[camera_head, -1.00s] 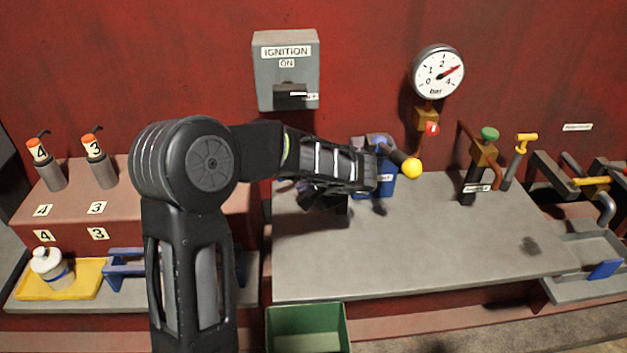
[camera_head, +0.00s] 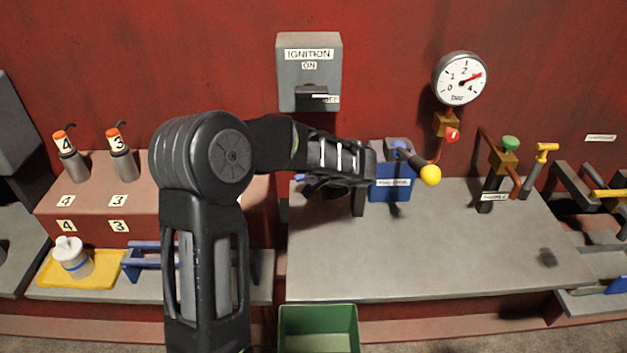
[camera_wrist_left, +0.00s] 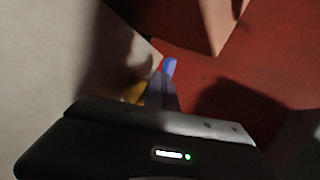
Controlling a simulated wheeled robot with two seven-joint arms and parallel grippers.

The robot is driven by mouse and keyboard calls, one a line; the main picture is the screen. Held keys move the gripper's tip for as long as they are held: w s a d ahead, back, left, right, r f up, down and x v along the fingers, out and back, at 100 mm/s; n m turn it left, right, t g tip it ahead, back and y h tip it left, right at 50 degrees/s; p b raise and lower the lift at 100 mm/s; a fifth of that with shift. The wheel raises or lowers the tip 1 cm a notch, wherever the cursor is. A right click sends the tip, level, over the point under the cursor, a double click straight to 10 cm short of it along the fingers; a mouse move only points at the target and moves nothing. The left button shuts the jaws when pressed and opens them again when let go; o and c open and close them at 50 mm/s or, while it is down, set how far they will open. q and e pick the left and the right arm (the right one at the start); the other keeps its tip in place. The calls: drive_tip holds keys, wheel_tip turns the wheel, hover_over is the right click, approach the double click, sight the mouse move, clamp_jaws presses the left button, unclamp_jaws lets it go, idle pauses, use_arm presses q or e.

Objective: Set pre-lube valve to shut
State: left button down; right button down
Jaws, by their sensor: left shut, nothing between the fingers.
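The pre-lube valve is a blue box (camera_head: 391,190) with a blurred label, on the back of the grey bench. Its lever (camera_head: 414,162) points right and slightly down toward the viewer, ending in a yellow ball knob (camera_head: 430,174). My left gripper (camera_head: 357,205) is just left of the box, apart from the lever. It is shut and empty, and its fingers are partly hidden by my wrist. The left wrist view is dark; a small blue piece (camera_wrist_left: 169,67) shows there, but I cannot tell what it is. My right gripper is not in view.
A grey ignition box (camera_head: 309,75) and a gauge (camera_head: 460,78) are on the red wall. A green-knobbed valve (camera_head: 510,143) stands right of the lever. A green bin (camera_head: 318,309) is below the bench. The bench middle is clear.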

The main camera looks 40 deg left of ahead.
use_arm(q)
drive_tip(key=shift+a+f, duration=0.1)
drive_tip(key=shift+a, duration=0.05)
drive_tip(key=a+m+t+h+b, duration=0.1)
drive_tip(key=m+b, duration=0.1)
drive_tip(key=a+m+t+h+b, duration=0.1)
drive_tip(key=a+m+b, duration=0.1)
drive_tip(key=b, duration=0.1)
drive_tip(key=shift+w+t, duration=0.15)
drive_tip(key=shift+t, duration=0.15)
drive_tip(key=shift+a, duration=0.15)
idle(0.5)
